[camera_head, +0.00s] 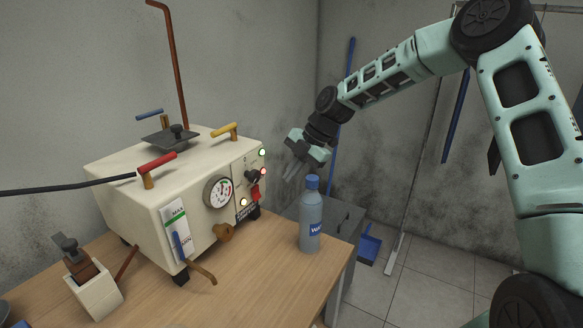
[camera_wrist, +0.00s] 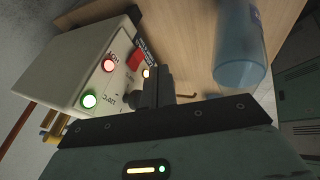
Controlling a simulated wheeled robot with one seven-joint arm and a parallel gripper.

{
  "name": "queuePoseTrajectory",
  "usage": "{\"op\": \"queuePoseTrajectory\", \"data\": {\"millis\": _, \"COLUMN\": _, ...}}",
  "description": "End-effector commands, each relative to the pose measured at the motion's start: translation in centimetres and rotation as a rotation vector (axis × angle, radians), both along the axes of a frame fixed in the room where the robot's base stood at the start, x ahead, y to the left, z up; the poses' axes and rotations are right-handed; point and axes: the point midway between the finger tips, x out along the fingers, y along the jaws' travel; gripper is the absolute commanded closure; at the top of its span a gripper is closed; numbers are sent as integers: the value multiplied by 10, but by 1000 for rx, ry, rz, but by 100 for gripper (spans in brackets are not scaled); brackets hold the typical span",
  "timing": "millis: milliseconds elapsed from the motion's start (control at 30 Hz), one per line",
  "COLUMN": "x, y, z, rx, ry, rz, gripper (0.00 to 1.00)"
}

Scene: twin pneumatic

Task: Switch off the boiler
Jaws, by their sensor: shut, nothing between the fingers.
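The boiler (camera_head: 150,205) is a cream box on a wooden table, with a gauge, a black knob (camera_head: 251,175) and a red switch (camera_head: 255,192) on its front panel. A green light (camera_head: 262,153), a red light (camera_head: 263,171) and a pale light (camera_head: 243,202) glow there. In the wrist view the boiler (camera_wrist: 75,60) is at upper left, with the red switch (camera_wrist: 134,60) and glowing lights. My gripper (camera_head: 289,180) is shut and empty, in front of the panel's right side. In the wrist view my fingers (camera_wrist: 157,80) partly hide the panel around the switch.
A blue-capped water bottle (camera_head: 311,220) stands on the table close below my gripper; it also shows in the wrist view (camera_wrist: 240,45). A white container (camera_head: 95,298) is at the table's left. A blue dustpan (camera_head: 369,245) is on the floor beyond the table.

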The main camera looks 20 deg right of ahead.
Motion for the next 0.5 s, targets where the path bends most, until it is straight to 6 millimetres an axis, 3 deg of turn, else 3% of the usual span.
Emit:
{"op": "queuePoseTrajectory", "data": {"millis": 300, "x": 7, "y": 34, "z": -55, "rx": -1, "ry": 4, "rz": 2, "gripper": 100}}
{"op": "queuePoseTrajectory", "data": {"millis": 500, "x": 30, "y": 49, "z": -62, "rx": 0, "ry": 0, "rz": 0, "gripper": 100}}
